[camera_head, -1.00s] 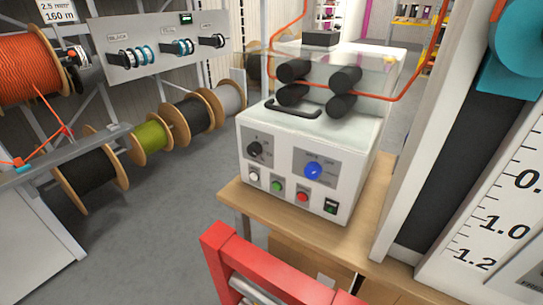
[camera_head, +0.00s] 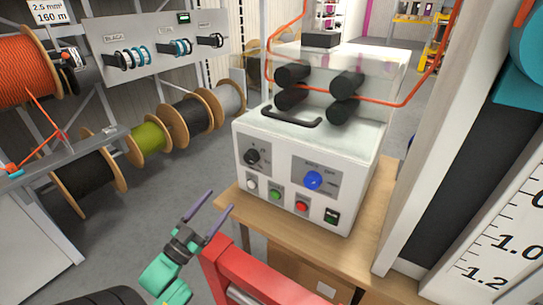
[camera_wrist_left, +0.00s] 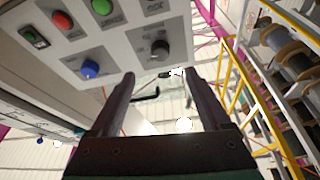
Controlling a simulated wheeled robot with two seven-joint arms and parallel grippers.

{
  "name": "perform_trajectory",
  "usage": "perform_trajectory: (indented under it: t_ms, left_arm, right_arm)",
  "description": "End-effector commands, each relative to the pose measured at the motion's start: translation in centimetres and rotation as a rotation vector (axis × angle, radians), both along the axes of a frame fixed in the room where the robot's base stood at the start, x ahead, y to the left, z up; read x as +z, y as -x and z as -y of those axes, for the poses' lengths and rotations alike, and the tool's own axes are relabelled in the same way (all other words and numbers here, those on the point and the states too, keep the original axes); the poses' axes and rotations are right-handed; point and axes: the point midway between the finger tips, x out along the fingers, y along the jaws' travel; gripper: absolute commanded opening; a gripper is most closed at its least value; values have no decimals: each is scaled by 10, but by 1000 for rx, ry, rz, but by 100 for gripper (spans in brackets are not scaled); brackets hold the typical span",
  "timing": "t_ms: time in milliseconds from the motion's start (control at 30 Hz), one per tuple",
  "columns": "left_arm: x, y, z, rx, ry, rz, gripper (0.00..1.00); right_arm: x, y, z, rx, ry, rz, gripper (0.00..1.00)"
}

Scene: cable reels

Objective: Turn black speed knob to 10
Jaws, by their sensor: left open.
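The black speed knob (camera_head: 251,157) is on the front panel of the white machine (camera_head: 290,222), at its upper left. The blue knob (camera_head: 313,180) is to its right. My left gripper (camera_head: 219,213) is open and empty, below and left of the panel, apart from it. In the left wrist view the black knob (camera_wrist_left: 160,48) shows above and between the open fingers (camera_wrist_left: 158,82), and the blue knob (camera_wrist_left: 89,69) lies left of them. The knob's scale is too small to read. My right gripper is not in view.
White, green and red buttons (camera_head: 301,206) and a dark switch line the panel's bottom. The machine stands on a wooden table (camera_head: 262,222). A red frame (camera_head: 240,272) stands in front, close to my left gripper. Cable reels (camera_head: 150,137) are at the left, with open floor between.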

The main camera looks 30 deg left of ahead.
Motion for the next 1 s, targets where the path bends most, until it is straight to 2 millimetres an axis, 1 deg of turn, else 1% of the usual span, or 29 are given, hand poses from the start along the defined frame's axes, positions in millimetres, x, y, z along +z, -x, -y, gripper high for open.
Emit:
perform_trajectory:
  t_ms: [67,167,267,400,500,633,700,800,1000]
  left_arm:
    - [8,-1,1,-6,-4,17,80]
    - [15,-13,2,-7,-3,20,80]
    - [25,-34,3,-7,-3,21,80]
    - [39,-70,4,-7,-4,20,80]
    - [49,-95,6,-7,-3,19,80]
    - [57,-120,6,-5,-2,17,80]
    - [58,-128,7,-5,-2,15,80]
    - [60,-134,7,-5,-2,14,80]
    - [59,-134,7,-5,-2,13,80]
  right_arm:
    - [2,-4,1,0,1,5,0]
    - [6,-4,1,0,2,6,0]
    - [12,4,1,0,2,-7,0]
    - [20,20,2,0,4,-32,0]
    - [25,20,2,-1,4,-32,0]
    - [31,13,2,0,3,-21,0]
    - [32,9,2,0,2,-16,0]
    - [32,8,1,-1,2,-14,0]
    - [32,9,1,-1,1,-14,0]
